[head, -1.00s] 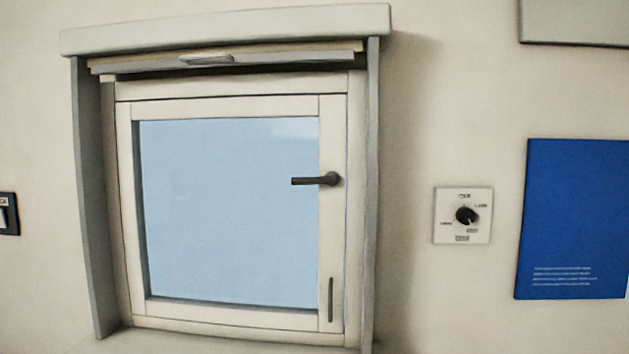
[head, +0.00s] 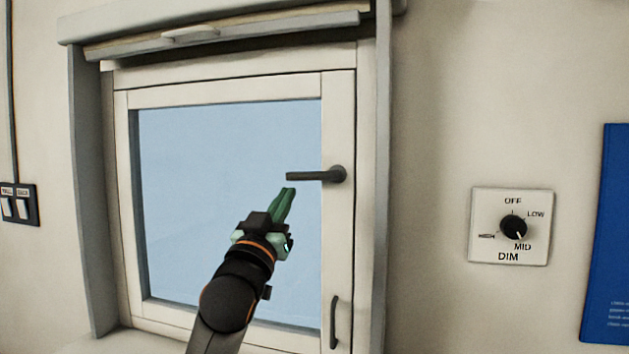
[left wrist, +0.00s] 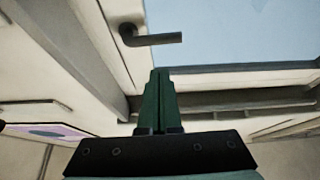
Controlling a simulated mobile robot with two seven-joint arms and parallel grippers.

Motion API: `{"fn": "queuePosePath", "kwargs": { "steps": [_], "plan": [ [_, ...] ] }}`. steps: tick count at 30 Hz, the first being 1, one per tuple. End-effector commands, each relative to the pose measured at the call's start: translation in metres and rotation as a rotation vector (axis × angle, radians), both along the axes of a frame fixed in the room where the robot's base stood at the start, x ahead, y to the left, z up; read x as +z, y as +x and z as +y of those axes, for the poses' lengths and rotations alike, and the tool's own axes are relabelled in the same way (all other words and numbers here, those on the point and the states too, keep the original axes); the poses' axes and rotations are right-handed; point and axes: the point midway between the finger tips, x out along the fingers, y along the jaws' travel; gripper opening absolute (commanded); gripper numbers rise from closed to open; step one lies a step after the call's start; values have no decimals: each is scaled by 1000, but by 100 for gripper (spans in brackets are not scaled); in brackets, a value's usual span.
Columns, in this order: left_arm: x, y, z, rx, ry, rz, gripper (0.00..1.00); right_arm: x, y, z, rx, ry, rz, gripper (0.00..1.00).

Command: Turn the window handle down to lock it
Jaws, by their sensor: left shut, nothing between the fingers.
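The window handle (head: 318,175) is a dark lever on the right side of the white window frame (head: 337,230). It lies level, its free end pointing left over the pane. The sash looks closed in its frame. My left gripper (head: 289,190) is shut and empty, its green fingers pointing up just below the handle's free end. In the left wrist view the handle (left wrist: 155,40) lies beyond the fingertips (left wrist: 160,72), with a gap showing between them. I cannot tell how far apart they are in depth. My right gripper is not in view.
A small dark pull (head: 334,322) sits low on the sash. A dimmer dial (head: 512,227) and a blue poster (head: 606,240) are on the wall at right, switches (head: 20,205) at left.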

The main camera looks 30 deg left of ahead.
Motion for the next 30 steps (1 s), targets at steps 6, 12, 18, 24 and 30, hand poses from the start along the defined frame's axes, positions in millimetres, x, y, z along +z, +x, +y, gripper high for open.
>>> {"fn": "queuePosePath", "kwargs": {
  "steps": [6,12,18,24,30],
  "plan": [
    [29,-14,8,15,-12,-58,0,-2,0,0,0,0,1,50],
    [30,-14,8,16,-13,-59,0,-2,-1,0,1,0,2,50],
    [32,-12,8,15,-13,-58,0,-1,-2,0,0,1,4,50],
    [45,7,14,16,-13,-57,0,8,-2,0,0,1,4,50],
    [64,38,22,17,-14,-57,0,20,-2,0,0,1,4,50]
  ]
}}
